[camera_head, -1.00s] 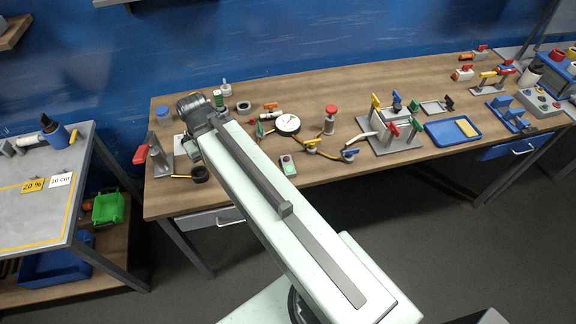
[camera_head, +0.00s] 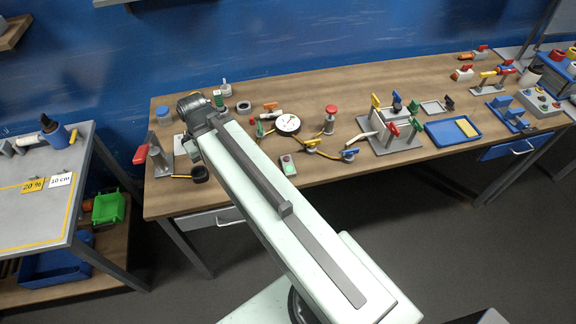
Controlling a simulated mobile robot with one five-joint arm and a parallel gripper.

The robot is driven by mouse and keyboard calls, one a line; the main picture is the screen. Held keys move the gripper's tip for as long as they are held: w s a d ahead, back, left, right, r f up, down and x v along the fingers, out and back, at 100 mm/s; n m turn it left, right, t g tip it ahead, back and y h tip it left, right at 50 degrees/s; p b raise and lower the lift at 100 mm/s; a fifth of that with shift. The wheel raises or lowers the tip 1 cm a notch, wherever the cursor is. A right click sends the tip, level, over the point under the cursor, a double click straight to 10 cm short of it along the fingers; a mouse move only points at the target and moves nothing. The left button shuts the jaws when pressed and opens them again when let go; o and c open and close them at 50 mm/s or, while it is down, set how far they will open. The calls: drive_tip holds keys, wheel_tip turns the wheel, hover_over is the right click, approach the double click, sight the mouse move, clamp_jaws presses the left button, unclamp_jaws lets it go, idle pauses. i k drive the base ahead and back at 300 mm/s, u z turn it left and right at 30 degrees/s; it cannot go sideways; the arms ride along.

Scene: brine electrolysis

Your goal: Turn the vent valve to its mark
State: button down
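The end of my arm with my gripper (camera_head: 193,110) is over the left end of the long wooden workbench. Its fingers cannot be made out, so I cannot tell whether they are open or shut, or touching anything. No valve can be identified for sure as the vent valve. A small valve with an orange handle (camera_head: 270,106) stands right of the arm. A small red-topped fitting (camera_head: 252,122) is just beside the arm, partly hidden. Two more valves, with an orange handle (camera_head: 312,143) and a blue handle (camera_head: 349,153), sit further right on yellow tubing. No mark is readable.
A round white gauge (camera_head: 288,123), a red-topped post (camera_head: 330,112) and a box with a green light (camera_head: 288,165) stand right of my arm. A red-handled bracket (camera_head: 142,154) stands at the left edge. A grey valve stand (camera_head: 382,148) and blue tray (camera_head: 440,138) are further right.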

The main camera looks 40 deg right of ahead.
sight(311, 143)
drive_tip(key=u, duration=0.05)
drive_tip(key=k, duration=0.5)
drive_tip(key=z, duration=1.65)
drive_tip(key=k, duration=0.8)
drive_tip(key=u, duration=2)
drive_tip(key=i, duration=1)
drive_tip(key=z, duration=0.05)
